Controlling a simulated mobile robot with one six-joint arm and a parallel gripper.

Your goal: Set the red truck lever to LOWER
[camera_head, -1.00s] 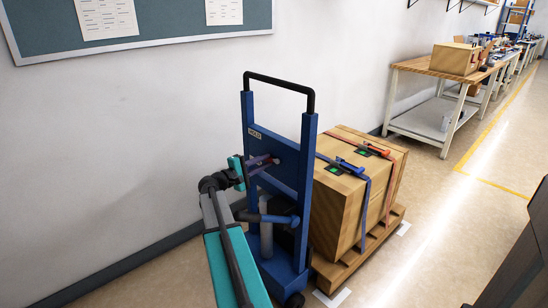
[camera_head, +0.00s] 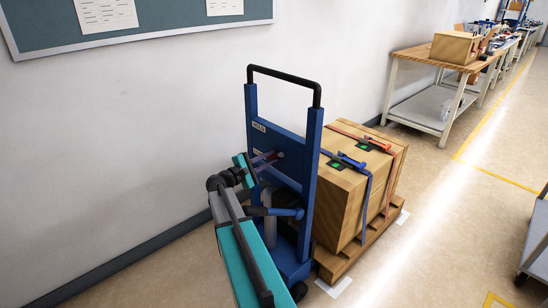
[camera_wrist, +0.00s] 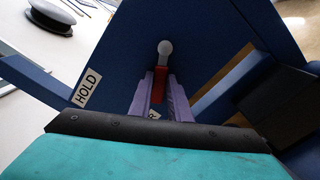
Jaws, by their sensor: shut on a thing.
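The blue hand truck (camera_head: 312,160) stands upright in the middle of the head view, with a black top handle. In the wrist view, the red lever (camera_wrist: 160,80) runs from a pale round pivot (camera_wrist: 165,47) down between the purple fingers of my gripper (camera_wrist: 160,97). My gripper is shut on the lever; its fingers hide the lever's end. A HOLD label (camera_wrist: 87,88) lies left of the lever. A second label (camera_wrist: 153,115), showing only an R, is mostly hidden behind the fingers. In the head view, my gripper (camera_head: 268,160) is at the truck's plate.
A strapped wooden crate (camera_head: 350,190) sits on a pallet (camera_head: 340,262) right behind the truck. The wall (camera_head: 120,130) is close on the left. A workbench (camera_head: 430,62) stands farther back. A grey cart (camera_head: 537,240) is at the right edge. Floor between is clear.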

